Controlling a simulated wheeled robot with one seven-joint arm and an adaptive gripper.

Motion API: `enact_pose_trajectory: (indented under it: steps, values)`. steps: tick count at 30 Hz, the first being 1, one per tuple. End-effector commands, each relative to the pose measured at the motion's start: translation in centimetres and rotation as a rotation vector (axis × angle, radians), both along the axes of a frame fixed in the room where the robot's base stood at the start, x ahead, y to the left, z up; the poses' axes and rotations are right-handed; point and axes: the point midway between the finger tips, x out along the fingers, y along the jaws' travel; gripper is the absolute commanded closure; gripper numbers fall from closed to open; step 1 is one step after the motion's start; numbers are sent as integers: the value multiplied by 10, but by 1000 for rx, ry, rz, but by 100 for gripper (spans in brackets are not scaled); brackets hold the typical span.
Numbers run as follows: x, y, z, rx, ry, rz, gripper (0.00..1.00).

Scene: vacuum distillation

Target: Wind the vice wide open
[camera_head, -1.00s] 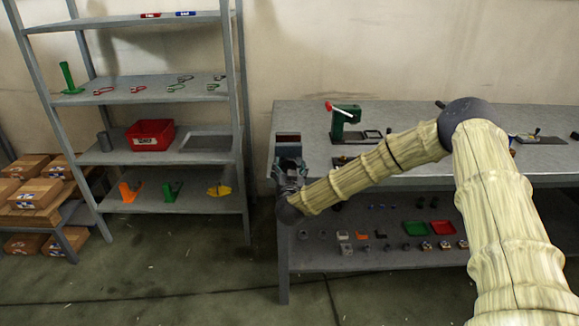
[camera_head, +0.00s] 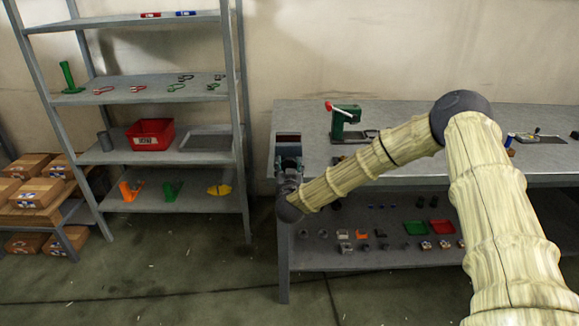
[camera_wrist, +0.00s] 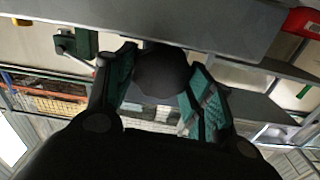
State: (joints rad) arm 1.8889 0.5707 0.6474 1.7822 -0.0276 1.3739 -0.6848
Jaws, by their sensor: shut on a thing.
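The vice (camera_head: 288,137) shows as a dark, partly reddish block set at the left end of the workbench. How far its jaws are apart is too small to tell. My gripper (camera_head: 289,164) is just below and in front of it at the bench's front edge. In the wrist view, my gripper (camera_wrist: 160,82) has its two teal-padded fingers on either side of a dark round knob (camera_wrist: 162,70), and it is shut on that knob. The knob sits under a grey edge; the link between knob and vice is mostly hidden.
A green press with a red-tipped lever (camera_head: 346,121) stands on the workbench (camera_head: 420,115) right of the vice. The lower bench shelf holds small parts and green and red trays (camera_head: 442,227). A metal rack (camera_head: 175,205) with a red bin (camera_head: 150,134) stands left, with floor between.

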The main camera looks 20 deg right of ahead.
Motion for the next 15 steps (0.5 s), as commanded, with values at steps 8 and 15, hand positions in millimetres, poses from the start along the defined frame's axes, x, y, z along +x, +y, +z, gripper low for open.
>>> enact_pose_trajectory:
  steps: [8,15]
  values:
    - [0,2,1,-162,47,2,71]
    - [0,3,0,-280,81,2,71]
